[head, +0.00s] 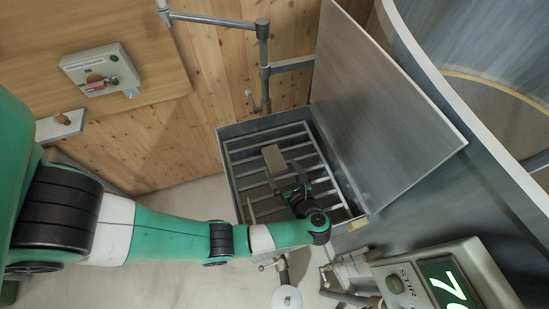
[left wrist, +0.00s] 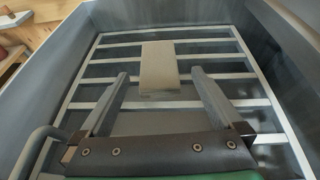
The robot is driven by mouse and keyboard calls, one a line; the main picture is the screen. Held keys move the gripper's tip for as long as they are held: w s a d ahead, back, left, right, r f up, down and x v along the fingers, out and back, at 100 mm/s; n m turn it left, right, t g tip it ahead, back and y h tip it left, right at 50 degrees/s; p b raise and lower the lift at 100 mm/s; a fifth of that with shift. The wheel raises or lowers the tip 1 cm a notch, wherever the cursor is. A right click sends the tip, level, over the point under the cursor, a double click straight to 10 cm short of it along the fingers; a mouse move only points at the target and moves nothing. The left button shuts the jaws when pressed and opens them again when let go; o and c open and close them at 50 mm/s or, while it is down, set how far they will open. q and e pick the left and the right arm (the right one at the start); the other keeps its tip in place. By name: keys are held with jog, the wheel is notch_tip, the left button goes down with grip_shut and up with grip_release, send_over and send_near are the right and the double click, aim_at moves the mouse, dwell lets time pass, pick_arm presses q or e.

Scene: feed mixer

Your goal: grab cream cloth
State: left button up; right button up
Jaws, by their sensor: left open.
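The cream cloth (head: 274,158) looks like a folded, beige-grey oblong. It appears to lie on the metal bars inside the open grey hopper (head: 225,172). In the left wrist view the cloth (left wrist: 158,62) is ahead of my left gripper (left wrist: 160,76), its near end roughly between the fingertips with a gap on each side. In the head view my left gripper (head: 294,184) is inside the hopper opening, just below the cloth in the picture. It is open and empty. Whether the fingers are level with the cloth or above it I cannot tell. My right gripper is not in view.
The hopper's raised lid (head: 380,110) stands at the right, near a large round metal tank (head: 430,75). A STIR control panel (head: 400,285) is at lower right. A switch box (head: 100,68) is on the wooden wall. Hopper walls surround my gripper.

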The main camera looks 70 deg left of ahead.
aim_at(275, 160)
pick_arm(q)
jog(key=x, duration=0.5)
jog(key=shift+s+a+f, duration=0.1)
jog(key=shift+s, duration=0.05)
jog(key=c, duration=1.3)
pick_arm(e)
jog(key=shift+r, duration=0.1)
